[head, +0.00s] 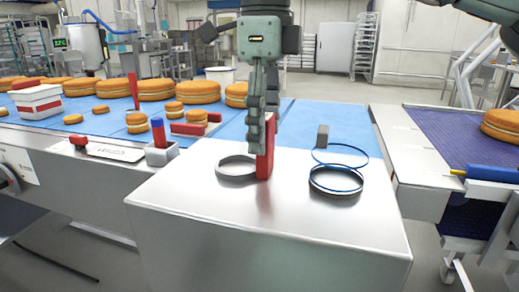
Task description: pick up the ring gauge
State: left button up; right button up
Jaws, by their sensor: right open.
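A grey metal ring (221,172), which looks like the ring gauge, lies flat on the left part of the steel table top. An upright red block (265,160) stands at its right edge, like a handle; I cannot tell whether they are joined. My right gripper (262,140) points down from above, with its fingers at the red block's upper part. It is open; the fingers overlap in this view, so contact is unclear. Farther right lie a dark ring (336,190) and a thin blue ring (341,147) beside a small grey block (322,136). My left gripper is not in view.
Behind the steel table (300,225), a blue conveyor (330,118) carries several filled rounds (157,89). A white box (38,104) and a red and blue block (158,132) stand at the left. The table's front is clear. A purple belt (450,135) runs at the right.

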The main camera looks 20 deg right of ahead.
jog(key=shift+f, duration=2)
jog(key=c, duration=1.3)
jog(key=shift+r, duration=0.1)
